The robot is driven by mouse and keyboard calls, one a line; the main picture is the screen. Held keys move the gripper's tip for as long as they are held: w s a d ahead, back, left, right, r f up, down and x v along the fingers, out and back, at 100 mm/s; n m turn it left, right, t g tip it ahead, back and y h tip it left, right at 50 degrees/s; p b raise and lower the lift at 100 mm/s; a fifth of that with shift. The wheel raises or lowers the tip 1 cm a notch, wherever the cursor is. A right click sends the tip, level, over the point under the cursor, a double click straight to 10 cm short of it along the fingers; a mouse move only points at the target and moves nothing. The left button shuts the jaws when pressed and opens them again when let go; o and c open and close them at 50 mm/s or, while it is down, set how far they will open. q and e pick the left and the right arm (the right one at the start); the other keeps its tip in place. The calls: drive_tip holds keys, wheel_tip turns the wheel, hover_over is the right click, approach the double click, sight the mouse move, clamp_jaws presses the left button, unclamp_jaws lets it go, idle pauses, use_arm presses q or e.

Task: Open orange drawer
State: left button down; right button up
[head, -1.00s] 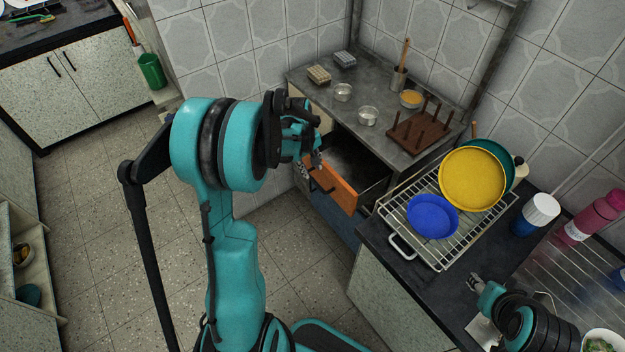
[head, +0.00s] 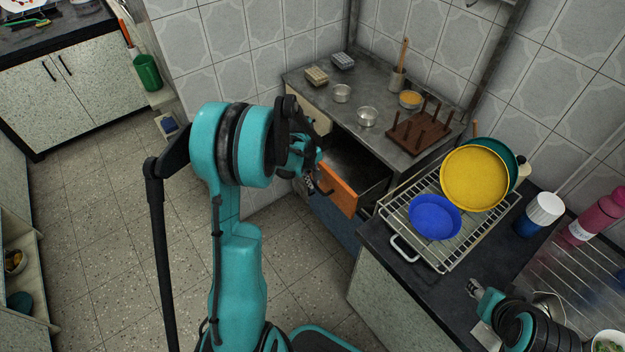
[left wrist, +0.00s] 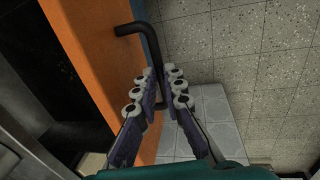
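The orange drawer (head: 340,190) is pulled part way out of the dark metal cabinet, and its empty-looking interior shows. Its orange front fills the left of the left wrist view (left wrist: 90,70), with a black bar handle (left wrist: 134,28) on it. My left gripper (head: 317,178) is at the drawer front. In the left wrist view its fingertips (left wrist: 160,72) are close together on either side of the handle bar and appear shut on it. The handle is mostly hidden by the gripper in the head view. My right gripper (head: 474,288) is low over the right counter, away from the drawer; its fingers are too small to judge.
Small bowls, a utensil cup and a brown peg rack (head: 420,132) stand on the cabinet top. A wire rack (head: 400,222) with blue and yellow pans is on the counter at right. The tiled floor (head: 110,240) at left is clear.

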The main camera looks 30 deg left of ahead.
use_arm(q)
drive_tip(key=s+a, duration=0.3)
drive_tip(key=s, duration=0.6)
drive_tip(key=shift+a, duration=0.4)
drive_tip(key=shift+s, duration=0.1)
drive_tip(key=c, duration=1.6)
unclamp_jaws()
drive_tip(key=shift+r, duration=0.1)
wheel_tip(320, 180, up, 12)
drive_tip(key=s, duration=0.2)
drive_tip(key=shift+a+f, duration=0.2)
drive_tip(key=shift+a, duration=0.25)
